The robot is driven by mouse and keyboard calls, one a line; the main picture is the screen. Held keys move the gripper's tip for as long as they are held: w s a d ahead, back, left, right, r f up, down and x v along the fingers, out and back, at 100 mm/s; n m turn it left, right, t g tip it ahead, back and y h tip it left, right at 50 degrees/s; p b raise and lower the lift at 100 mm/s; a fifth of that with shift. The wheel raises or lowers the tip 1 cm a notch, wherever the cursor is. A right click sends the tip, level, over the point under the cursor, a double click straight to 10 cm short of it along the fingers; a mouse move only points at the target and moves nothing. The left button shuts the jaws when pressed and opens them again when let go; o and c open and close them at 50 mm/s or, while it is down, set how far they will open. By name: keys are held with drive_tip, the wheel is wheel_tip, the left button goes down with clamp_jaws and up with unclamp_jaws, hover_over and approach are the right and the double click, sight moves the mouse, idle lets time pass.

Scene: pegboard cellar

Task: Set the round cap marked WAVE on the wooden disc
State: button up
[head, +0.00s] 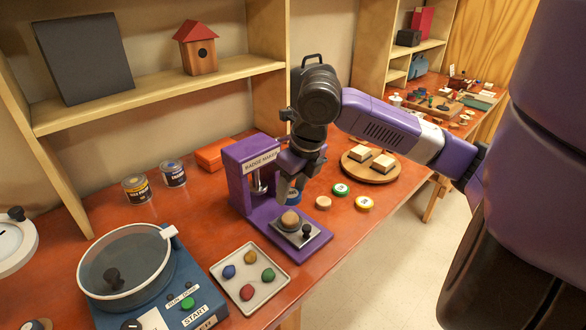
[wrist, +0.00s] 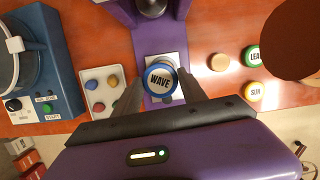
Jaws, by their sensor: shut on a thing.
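The round cap marked WAVE (wrist: 160,80) has a blue rim and a white face and lies face up between my fingertips. My gripper (wrist: 160,88) is shut on it. In the head view my gripper (head: 291,188) points down over the badge maker, and only part of the blue cap (head: 293,198) shows. A wooden disc (head: 290,219) sits on the metal plate of the purple badge maker (head: 240,175), just below and in front of the cap. The wrist view hides this disc behind the cap. A second wooden disc (head: 323,202) lies on the table; it also shows in the wrist view (wrist: 219,62).
A green cap (head: 340,189) and a yellow cap (head: 364,204) lie to the right. A tray (head: 270,301) of coloured pieces and a blue machine (head: 182,300) stand at the left. A round wooden board (head: 392,177) with blocks is farther back. The badge maker's column rises close by my gripper.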

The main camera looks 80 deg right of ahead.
sight(289, 217)
drive_tip(key=shift+w+d+f, duration=0.1)
drive_tip(key=shift+d+f, duration=0.05)
drive_tip(key=shift+d, duration=0.1)
drive_tip(key=shift+f+b, duration=2.4)
drive_tip(key=shift+f, duration=0.65)
drive_tip(key=shift+w+b, duration=0.1)
drive_tip(key=shift+b, duration=0.25)
drive_tip(key=shift+f+b, duration=0.7)
drive_tip(key=shift+b, duration=0.4)
idle(0.6)
drive_tip(key=o, duration=1.8)
drive_tip(key=shift+c, duration=0.2)
drive_tip(key=shift+r, duration=0.1)
